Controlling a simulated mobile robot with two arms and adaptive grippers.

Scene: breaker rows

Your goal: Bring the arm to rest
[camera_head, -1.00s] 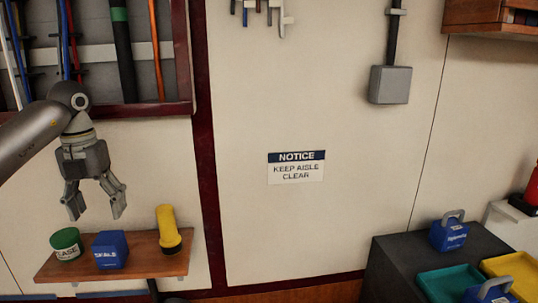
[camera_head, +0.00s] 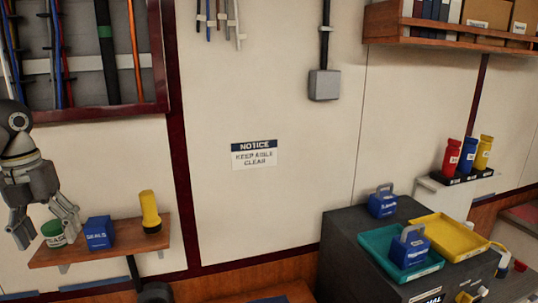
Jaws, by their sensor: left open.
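My left gripper (camera_head: 44,227) hangs at the left edge of the head view with its fingers pointing down and spread apart. It is open, with nothing held between the fingers. It is in front of the left end of a small wooden wall shelf (camera_head: 85,256). One finger partly covers a green and white tin (camera_head: 53,232) on that shelf; whether they touch I cannot tell. My right gripper is not in view.
The shelf also holds a blue SEALS box (camera_head: 99,233) and a yellow flashlight (camera_head: 149,209). At right, a dark cabinet (camera_head: 340,250) carries a teal tray (camera_head: 372,241), a yellow tray (camera_head: 468,240) and blue handled boxes. The wall around the notice sign (camera_head: 254,155) is clear.

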